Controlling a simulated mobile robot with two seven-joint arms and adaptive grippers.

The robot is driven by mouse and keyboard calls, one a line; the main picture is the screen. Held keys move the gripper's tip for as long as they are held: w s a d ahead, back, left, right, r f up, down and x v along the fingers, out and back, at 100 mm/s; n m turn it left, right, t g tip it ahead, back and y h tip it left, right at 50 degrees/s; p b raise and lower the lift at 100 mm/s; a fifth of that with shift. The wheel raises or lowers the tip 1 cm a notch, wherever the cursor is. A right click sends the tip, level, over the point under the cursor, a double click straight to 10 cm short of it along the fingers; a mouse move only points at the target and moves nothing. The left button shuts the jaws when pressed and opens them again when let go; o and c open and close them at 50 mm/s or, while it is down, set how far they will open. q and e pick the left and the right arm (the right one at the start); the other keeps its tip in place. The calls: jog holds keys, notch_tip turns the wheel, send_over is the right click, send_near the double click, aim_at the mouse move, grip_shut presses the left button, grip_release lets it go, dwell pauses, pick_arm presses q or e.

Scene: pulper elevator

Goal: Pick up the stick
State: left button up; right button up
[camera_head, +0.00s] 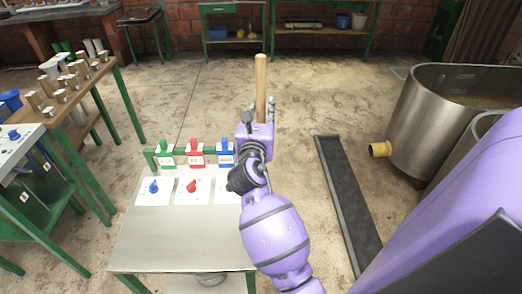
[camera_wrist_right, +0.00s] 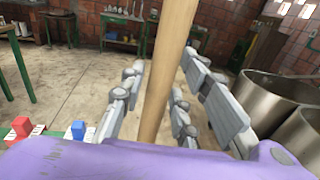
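The stick (camera_head: 261,85) is a plain, light wooden rod. It stands nearly upright out of my right gripper (camera_head: 259,112), with its upper part rising above the fingers. In the right wrist view the stick (camera_wrist_right: 158,85) runs between the grey fingers of the right gripper (camera_wrist_right: 155,105), which close around it from both sides. No other support for the stick shows. Its lower end is hidden by the purple hand. My left gripper is not in view.
A metal-topped table (camera_head: 180,240) with green, red and blue switches stands below and left of the hand. A dark ramp-like strip (camera_head: 347,200) lies to the right, beside a large metal vat (camera_head: 425,120). A wooden rack table (camera_head: 90,85) stands left. Open floor lies beyond.

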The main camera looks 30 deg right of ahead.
aim_at(261, 55)
grip_shut()
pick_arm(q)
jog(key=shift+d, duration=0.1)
pick_arm(e)
notch_tip(261, 55, up, 8)
jog(key=shift+f+p, duration=0.15)
jog(key=shift+p, duration=0.8)
notch_tip(261, 55, up, 10)
jog(key=shift+f+p, duration=0.1)
jog(key=shift+p, duration=0.85)
jog(key=shift+r, duration=0.3)
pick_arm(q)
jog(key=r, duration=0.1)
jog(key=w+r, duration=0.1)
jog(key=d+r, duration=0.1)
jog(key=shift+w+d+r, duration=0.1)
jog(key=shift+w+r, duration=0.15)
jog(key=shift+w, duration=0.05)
